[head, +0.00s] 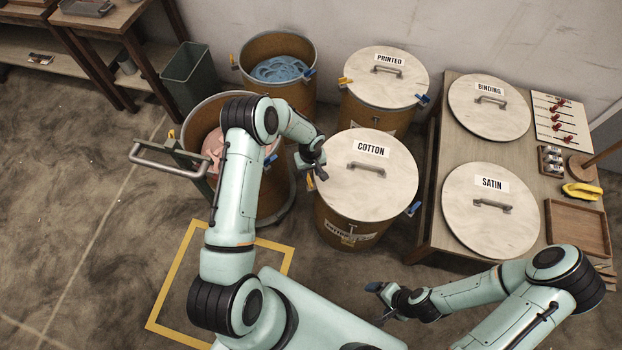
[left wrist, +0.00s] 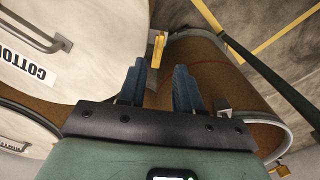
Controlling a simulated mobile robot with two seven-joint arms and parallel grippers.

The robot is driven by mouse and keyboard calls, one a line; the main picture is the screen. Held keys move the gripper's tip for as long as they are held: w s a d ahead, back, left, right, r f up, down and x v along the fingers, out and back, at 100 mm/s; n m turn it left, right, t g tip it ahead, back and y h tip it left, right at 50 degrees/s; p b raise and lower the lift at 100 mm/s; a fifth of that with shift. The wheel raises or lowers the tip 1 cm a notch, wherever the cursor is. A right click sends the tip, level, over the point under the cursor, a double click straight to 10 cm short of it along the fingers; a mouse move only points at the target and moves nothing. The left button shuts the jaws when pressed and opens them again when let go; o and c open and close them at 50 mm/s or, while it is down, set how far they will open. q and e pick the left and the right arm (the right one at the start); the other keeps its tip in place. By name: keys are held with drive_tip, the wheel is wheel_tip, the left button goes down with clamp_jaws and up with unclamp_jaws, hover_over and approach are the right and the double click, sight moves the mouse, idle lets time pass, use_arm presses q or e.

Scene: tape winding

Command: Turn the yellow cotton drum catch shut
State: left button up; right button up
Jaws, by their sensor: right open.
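The cotton drum (head: 345,235) stands upright under a pale lid (head: 385,190) marked COTTON, which also shows in the left wrist view (left wrist: 75,75). Its yellow catch (left wrist: 157,48) is at the lid's edge in the left wrist view; the head view does not show it clearly near my gripper. My left gripper (left wrist: 160,76) is open, its blue fingers either side of the line to the catch, which appears just beyond the tips. In the head view my left gripper (head: 318,172) is at the lid's left edge. My right gripper (head: 380,302) is open and empty, over the floor.
A blue catch (head: 412,208) is on the cotton drum's right side. An open drum with pink cloth (head: 213,145) stands close on the left, below my left arm. The printed drum (head: 375,118) is behind. A table with the satin lid (head: 480,225) is at the right.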

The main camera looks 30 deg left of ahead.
sight(310, 181)
use_arm(q)
wheel_tip(310, 181, down, 8)
drive_tip(key=shift+w+r+p, duration=0.1)
drive_tip(key=shift+r+p, duration=0.05)
drive_tip(key=shift+p, duration=0.35)
use_arm(e)
drive_tip(key=shift+w+r, duration=0.75)
drive_tip(key=shift+w, duration=0.15)
use_arm(q)
clamp_jaws()
